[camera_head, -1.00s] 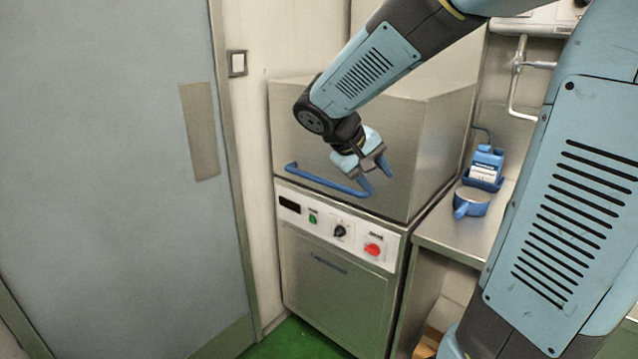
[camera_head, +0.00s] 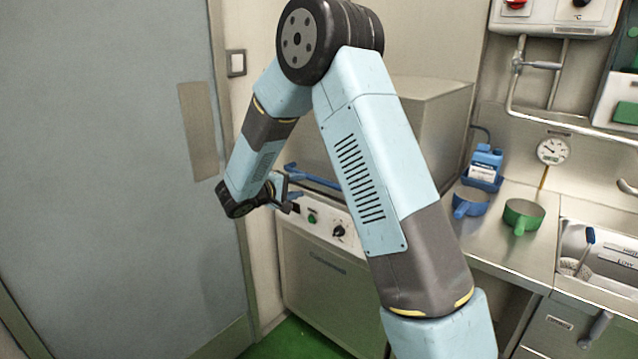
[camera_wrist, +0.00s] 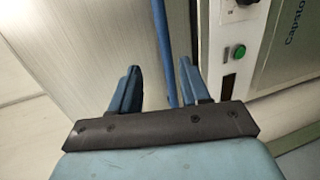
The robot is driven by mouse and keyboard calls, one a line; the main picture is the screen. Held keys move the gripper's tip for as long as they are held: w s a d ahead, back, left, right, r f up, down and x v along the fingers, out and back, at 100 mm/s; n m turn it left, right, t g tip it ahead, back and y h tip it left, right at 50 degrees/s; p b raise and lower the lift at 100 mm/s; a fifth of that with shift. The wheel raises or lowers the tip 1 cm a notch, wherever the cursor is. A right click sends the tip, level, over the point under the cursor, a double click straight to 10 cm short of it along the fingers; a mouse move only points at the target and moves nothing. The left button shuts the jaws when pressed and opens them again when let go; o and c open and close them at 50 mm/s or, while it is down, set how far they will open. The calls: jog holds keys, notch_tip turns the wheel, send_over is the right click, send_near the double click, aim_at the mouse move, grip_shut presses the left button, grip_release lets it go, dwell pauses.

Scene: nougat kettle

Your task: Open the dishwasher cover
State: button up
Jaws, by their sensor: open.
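The dishwasher cover (camera_head: 432,125) is a boxy steel hood, sitting down just above the control panel, with my arm hiding much of its front. Its blue bar handle (camera_head: 318,180) runs along the lower front edge, partly behind my arm. My gripper (camera_head: 290,197) is open at the handle's left part. In the wrist view, the handle (camera_wrist: 167,60) runs between the two blue fingers of my gripper (camera_wrist: 160,68), closer to the right finger. No contact is visible, and I cannot tell how deep the bar sits between the fingers.
The control panel (camera_head: 325,222) with a green button and black knob lies just below the handle. A grey door (camera_head: 110,180) and wall stand close on the left.

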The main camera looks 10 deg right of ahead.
aim_at(318, 182)
jog(key=shift+t, duration=0.3)
jog(key=x, duration=0.9)
jog(key=w+a+f+x, duration=0.1)
jog(key=x, duration=0.3)
jog(key=shift+w+d+f, duration=0.1)
jog(key=shift+w+d, duration=0.1)
jog(key=shift+w, duration=0.05)
grip_shut()
jog(key=shift+f, duration=0.1)
